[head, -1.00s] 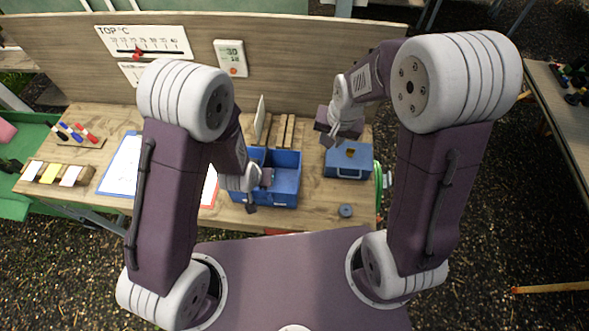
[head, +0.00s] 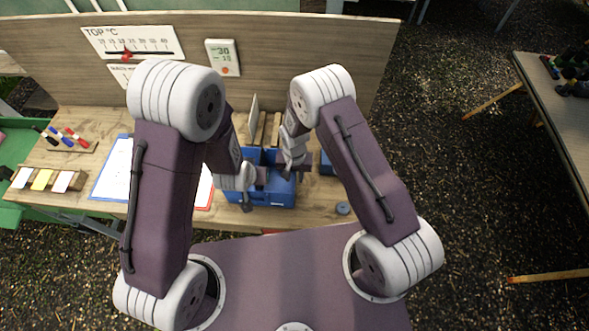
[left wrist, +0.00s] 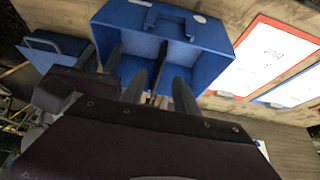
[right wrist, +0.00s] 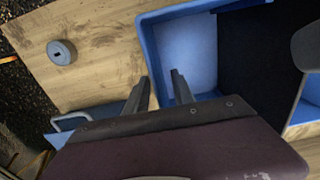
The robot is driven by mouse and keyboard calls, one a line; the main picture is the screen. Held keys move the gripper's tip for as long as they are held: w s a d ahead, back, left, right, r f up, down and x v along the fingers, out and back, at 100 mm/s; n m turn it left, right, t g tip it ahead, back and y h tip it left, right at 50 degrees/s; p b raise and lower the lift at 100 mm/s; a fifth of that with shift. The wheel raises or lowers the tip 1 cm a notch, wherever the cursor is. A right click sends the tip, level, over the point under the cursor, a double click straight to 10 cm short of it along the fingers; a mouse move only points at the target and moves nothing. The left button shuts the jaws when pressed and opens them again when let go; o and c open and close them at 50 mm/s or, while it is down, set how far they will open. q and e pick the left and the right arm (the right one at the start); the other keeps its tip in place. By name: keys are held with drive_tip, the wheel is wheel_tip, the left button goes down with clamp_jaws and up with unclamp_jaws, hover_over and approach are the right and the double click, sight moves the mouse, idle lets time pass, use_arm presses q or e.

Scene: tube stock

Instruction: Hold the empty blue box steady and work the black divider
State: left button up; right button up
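The open blue box (head: 272,196) stands on the workbench, and it fills the top of the left wrist view (left wrist: 215,38). The black divider (left wrist: 159,63) stands across its inside; a broad dark panel (right wrist: 258,60) in the right wrist view looks like its face. My left gripper (head: 256,193) is open at the box, its fingers (left wrist: 160,82) apart with the divider seen between them. Contact is not clear. My right gripper (right wrist: 160,82) is open at the box's right wall, with the wall's edge seen between its fingers. In the head view it partly hides the box.
A lidded blue case (head: 326,164) with a handle stands right of the box, mostly behind my right arm. A grey disc (head: 342,208) lies near the front edge. A red-edged clipboard (left wrist: 262,58) lies left of the box. Wooden slats (head: 266,130) stand behind it.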

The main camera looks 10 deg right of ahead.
wheel_tip(320, 180, down, 3)
drive_tip(key=shift+r, duration=0.1)
use_arm(q)
drive_tip(key=shift+w+d, duration=0.1)
use_arm(e)
drive_tip(key=shift+w+d+f, duration=0.1)
drive_tip(key=shift+f, duration=0.45)
clamp_jaws()
idle(0.8)
